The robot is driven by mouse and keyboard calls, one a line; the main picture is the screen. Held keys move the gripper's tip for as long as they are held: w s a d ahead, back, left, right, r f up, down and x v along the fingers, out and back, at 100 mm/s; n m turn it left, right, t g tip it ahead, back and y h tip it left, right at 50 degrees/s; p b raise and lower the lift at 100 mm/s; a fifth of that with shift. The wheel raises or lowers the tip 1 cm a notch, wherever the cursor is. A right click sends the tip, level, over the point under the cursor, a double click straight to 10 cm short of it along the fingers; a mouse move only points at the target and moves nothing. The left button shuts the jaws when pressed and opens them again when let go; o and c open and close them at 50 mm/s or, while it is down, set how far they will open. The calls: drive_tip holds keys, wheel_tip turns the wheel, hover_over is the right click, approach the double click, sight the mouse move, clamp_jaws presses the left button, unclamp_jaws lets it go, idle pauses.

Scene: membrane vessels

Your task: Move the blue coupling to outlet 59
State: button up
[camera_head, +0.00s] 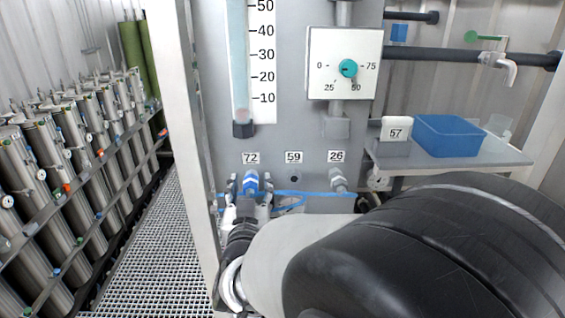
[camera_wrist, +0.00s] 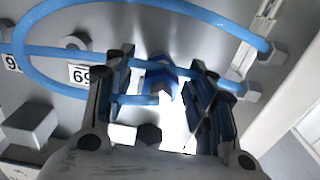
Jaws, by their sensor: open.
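The blue coupling (camera_head: 251,182) is at the outlet under the label 72 on the grey panel. In the wrist view the blue coupling (camera_wrist: 160,76) lies between the fingers of my gripper (camera_wrist: 159,66). The fingers are open, one on each side, with a visible gap around it. In the head view my gripper (camera_head: 252,196) is just in front of outlet 72. Outlet 59 (camera_head: 293,179) is a small bare port to the right, under its label (camera_head: 293,157). That label also shows upside down in the wrist view (camera_wrist: 81,74).
A grey coupling (camera_head: 338,180) sits at outlet 26. Blue hose (camera_head: 290,194) runs across the panel below the outlets and loops in the wrist view (camera_wrist: 75,92). A post (camera_head: 172,110) stands left of the panel. A shelf at right holds a blue bin (camera_head: 447,135).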

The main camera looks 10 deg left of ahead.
sight(251, 196)
drive_tip(key=shift+c, duration=0.3)
idle(0.4)
clamp_jaws()
idle(0.4)
drive_tip(key=shift+s+f+b, duration=0.1)
drive_tip(key=shift+s+b, duration=0.05)
drive_tip(key=shift+b, duration=0.2)
drive_tip(key=shift+v, duration=0.8)
drive_tip(key=shift+b+v, duration=0.35)
drive_tip(key=shift+v, duration=1.75)
